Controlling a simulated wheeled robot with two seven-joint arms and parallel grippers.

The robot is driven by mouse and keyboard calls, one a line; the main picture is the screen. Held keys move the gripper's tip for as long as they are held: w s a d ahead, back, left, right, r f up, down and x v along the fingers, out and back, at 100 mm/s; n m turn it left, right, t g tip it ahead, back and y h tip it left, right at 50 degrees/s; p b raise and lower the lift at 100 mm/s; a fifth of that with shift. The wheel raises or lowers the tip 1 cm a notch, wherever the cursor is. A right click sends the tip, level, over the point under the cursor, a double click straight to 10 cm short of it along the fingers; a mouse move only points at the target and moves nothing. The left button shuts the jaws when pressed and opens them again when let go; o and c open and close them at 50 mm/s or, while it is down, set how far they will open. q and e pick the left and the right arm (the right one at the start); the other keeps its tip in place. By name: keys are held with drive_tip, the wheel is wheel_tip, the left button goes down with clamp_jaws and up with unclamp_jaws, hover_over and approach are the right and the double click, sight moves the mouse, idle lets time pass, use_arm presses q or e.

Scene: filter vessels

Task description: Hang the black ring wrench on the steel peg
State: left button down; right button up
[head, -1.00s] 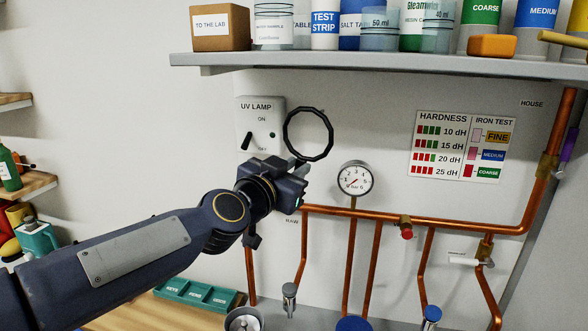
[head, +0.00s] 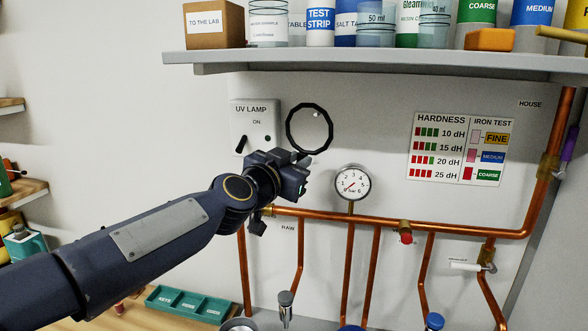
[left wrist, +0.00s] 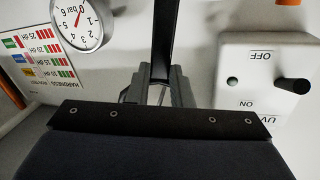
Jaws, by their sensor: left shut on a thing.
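The black ring wrench (head: 288,128) is held up in front of the wall, its ring raised and its short handle running down into my left gripper (head: 300,168). That gripper is shut on the handle. In the left wrist view the dark handle (left wrist: 163,38) stands between the fingers (left wrist: 155,88), and the ring is out of that picture. The steel peg (head: 317,114) shows as a small pale tip inside the ring's outline, near its upper right. I cannot tell whether the peg passes through the ring or lies behind it. My right gripper is not in view.
The UV lamp switch box (head: 254,124) is just left of the ring. A shelf (head: 380,65) with jars overhangs above. A pressure gauge (head: 352,183) and copper pipes (head: 400,221) lie right and below. A hardness chart (head: 460,148) is farther right; the wall between is clear.

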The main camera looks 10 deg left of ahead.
use_arm(q)
drive_tip(key=shift+w+f+b, duration=0.2)
drive_tip(key=shift+w+b, duration=0.15)
drive_tip(key=shift+w, duration=0.55)
drive_tip(key=shift+w+f+b, duration=0.25)
drive_tip(key=shift+w+b, duration=0.15)
drive_tip(key=shift+w, duration=0.45)
drive_tip(key=shift+w+f+b, duration=0.2)
drive_tip(key=shift+w+b, duration=0.15)
drive_tip(key=shift+w, duration=0.55)
drive_tip(key=shift+d, duration=0.1)
drive_tip(key=c, duration=1.2)
unclamp_jaws()
